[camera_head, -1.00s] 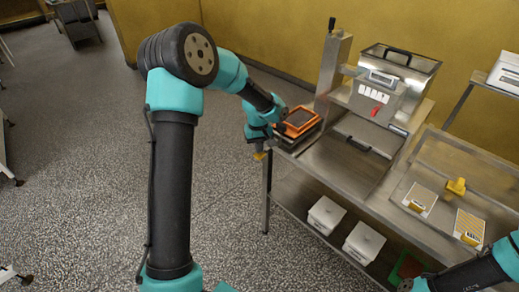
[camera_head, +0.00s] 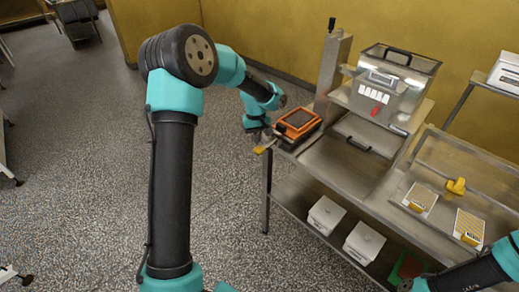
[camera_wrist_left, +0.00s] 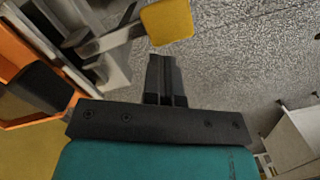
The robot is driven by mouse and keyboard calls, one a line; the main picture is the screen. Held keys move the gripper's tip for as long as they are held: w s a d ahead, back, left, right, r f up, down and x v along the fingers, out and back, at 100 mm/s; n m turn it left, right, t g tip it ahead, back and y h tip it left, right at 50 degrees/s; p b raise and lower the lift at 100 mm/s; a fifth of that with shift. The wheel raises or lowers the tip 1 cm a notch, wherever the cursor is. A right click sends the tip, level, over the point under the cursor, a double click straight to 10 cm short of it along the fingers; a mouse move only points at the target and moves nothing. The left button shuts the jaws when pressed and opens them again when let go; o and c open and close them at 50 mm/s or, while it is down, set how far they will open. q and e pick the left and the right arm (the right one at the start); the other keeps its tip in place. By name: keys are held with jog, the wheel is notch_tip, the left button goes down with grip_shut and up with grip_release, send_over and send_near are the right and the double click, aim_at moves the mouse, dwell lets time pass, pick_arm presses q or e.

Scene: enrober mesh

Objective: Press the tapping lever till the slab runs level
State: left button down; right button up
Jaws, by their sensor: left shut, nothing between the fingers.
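The tapping lever is a metal arm with a yellow pad (camera_head: 264,149) at its end, sticking out from the left end of the steel table. In the left wrist view the yellow pad (camera_wrist_left: 168,22) lies just beyond my fingertips, with the metal lever arm running left from it. An orange mould (camera_head: 300,122) with a dark slab sits beside the lever; I cannot tell if the slab is level. My left gripper (camera_wrist_left: 164,62) is shut and empty, above the lever and apart from the pad in the picture. My right arm shows at the lower right; its fingers are out of view.
A steel machine (camera_head: 388,85) with a red mark on its front stands on the table (camera_head: 335,175) behind the mould. White lidded tubs (camera_head: 364,243) stand on the lower shelf. Yellow-patterned boxes (camera_head: 468,226) lie at the right. The floor left of the table is clear.

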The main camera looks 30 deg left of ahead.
pick_arm(q)
notch_tip(320, 180, up, 16)
jog(key=w+a, duration=0.1)
jog(key=shift+r, duration=0.15)
jog(key=shift+a, duration=0.1)
dwell(1.2)
